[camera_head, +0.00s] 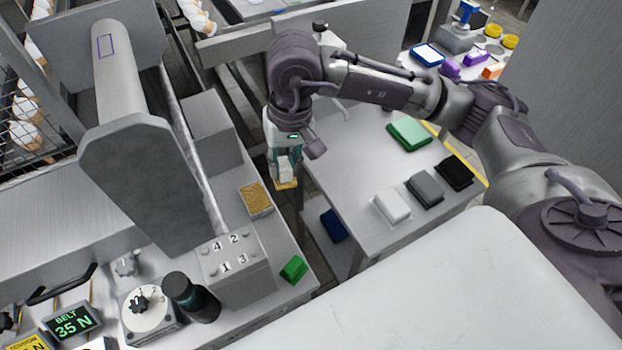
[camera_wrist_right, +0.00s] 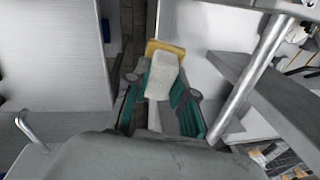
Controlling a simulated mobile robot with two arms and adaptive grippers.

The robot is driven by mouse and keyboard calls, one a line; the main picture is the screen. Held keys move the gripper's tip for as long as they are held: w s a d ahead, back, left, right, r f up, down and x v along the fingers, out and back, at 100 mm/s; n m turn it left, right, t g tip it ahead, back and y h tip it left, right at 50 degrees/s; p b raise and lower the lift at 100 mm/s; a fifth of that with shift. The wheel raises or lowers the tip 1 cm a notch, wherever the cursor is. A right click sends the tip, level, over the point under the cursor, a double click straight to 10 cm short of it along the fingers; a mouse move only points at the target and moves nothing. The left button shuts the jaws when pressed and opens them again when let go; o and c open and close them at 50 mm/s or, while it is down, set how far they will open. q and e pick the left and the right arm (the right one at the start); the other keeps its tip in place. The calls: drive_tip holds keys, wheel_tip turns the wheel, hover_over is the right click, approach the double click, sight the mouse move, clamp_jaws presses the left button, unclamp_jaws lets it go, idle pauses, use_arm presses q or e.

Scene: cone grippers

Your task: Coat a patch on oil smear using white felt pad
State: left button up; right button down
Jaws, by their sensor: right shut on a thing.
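My right gripper (camera_head: 287,165) is shut on a white block (camera_wrist_right: 161,76) with a flat tan-yellow layer (camera_wrist_right: 166,47) at its far end. It holds the block in the air above the gap between bench and side table, with the tan layer downward. I cannot tell whether this block is the felt pad. A white pad (camera_head: 392,205) lies on the side table, apart from the gripper. A purple-outlined patch (camera_head: 105,46) marks the top of the grey roller (camera_head: 118,80) at the upper left. I cannot make out an oil smear. My left gripper is out of view.
A tray with golden-brown content (camera_head: 255,199) sits on the bench's right edge, near a numbered block (camera_head: 235,262) and a green block (camera_head: 293,269). Grey (camera_head: 425,188), black (camera_head: 457,172) and green (camera_head: 408,133) pads lie on the side table (camera_head: 350,200). A tall grey plate (camera_head: 140,185) stands before the roller.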

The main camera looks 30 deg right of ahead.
sight(198, 156)
drive_tip(key=w+a+r+m+y+p, duration=0.2)
drive_tip(key=w+a+r+m+y, duration=0.1)
drive_tip(key=w, duration=0.3)
drive_tip(key=w+a+r+m+y+p, duration=0.1)
drive_tip(key=w+a+r+m+y, duration=0.1)
drive_tip(key=w+m+y, duration=0.3)
drive_tip(key=w+a+f+t+h, duration=0.1)
drive_tip(key=a+f+h, duration=0.1)
drive_tip(key=a+f, duration=0.2)
drive_tip(key=shift+w+a+n, duration=0.25)
drive_tip(key=shift+w+n, duration=0.15)
drive_tip(key=shift+b+x, duration=1.05)
